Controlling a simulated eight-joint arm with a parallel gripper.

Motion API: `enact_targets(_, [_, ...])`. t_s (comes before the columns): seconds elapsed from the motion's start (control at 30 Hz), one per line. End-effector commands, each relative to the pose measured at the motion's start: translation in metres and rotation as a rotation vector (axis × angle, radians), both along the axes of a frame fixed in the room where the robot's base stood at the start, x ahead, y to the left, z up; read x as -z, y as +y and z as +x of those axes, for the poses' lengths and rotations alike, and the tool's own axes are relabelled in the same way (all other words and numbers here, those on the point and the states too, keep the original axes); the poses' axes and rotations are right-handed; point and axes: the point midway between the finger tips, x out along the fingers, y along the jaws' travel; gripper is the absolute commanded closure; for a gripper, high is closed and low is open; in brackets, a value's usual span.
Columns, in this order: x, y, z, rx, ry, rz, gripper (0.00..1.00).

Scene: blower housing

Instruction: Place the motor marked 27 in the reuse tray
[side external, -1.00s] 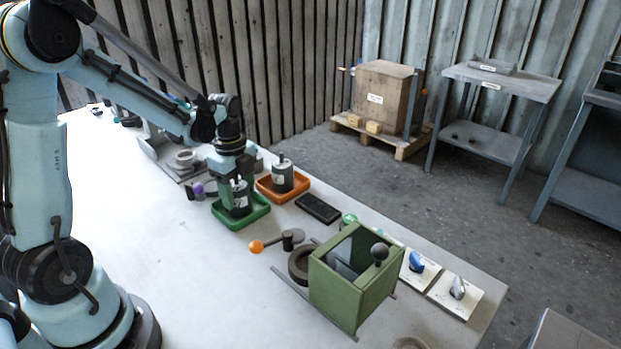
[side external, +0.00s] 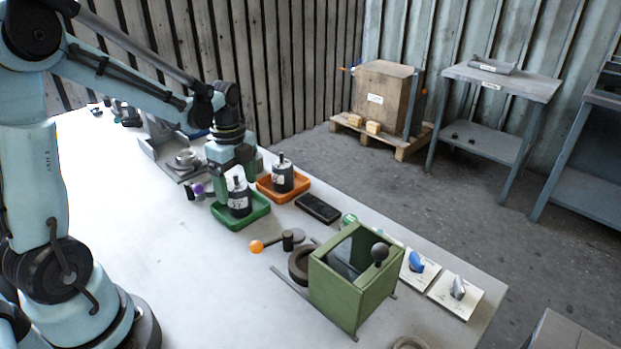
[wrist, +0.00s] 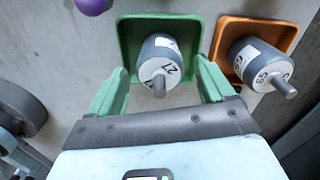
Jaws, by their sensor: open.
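The motor marked 27 (wrist: 159,60) stands upright in the green tray (wrist: 127,38) in the wrist view. In the side view the same dark motor with a white label (side external: 239,199) is in the green tray (side external: 256,220). My gripper (wrist: 163,85) is open, with its green fingers on either side of the motor and apart from it. In the side view my gripper (side external: 233,175) is just above and behind the motor. I cannot read from these frames which tray is the reuse tray.
A second motor (wrist: 262,65), its marking partly legible, stands in the orange tray (wrist: 222,38) beside the green one. A purple ball (wrist: 92,5) is close by the green tray.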

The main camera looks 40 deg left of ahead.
Motion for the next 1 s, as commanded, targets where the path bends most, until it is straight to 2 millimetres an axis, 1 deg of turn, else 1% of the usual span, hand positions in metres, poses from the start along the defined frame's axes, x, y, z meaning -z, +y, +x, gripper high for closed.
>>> enact_targets(0.03, [-0.009, 0.0, -0.001, 0.0, 0.0, 0.0, 0.18])
enact_targets(0.3, [-0.054, 0.0, 0.0, 0.0, 0.0, 0.0, 0.18])
enact_targets(0.5, [-0.081, 0.0, 0.0, 0.0, 0.0, 0.0, 0.18])
enact_targets(0.6, [-0.089, 0.0, 0.0, 0.0, 0.0, 0.0, 0.18])
enact_targets(0.77, [-0.096, -0.002, -0.001, -0.015, -0.007, 0.002, 0.18])
enact_targets(0.87, [-0.099, -0.012, -0.004, -0.085, -0.039, 0.012, 0.18])
enact_targets(0.97, [-0.101, -0.029, -0.009, -0.231, -0.107, 0.019, 0.18])
enact_targets(1.0, [-0.101, -0.038, -0.012, -0.305, -0.144, 0.017, 0.18])
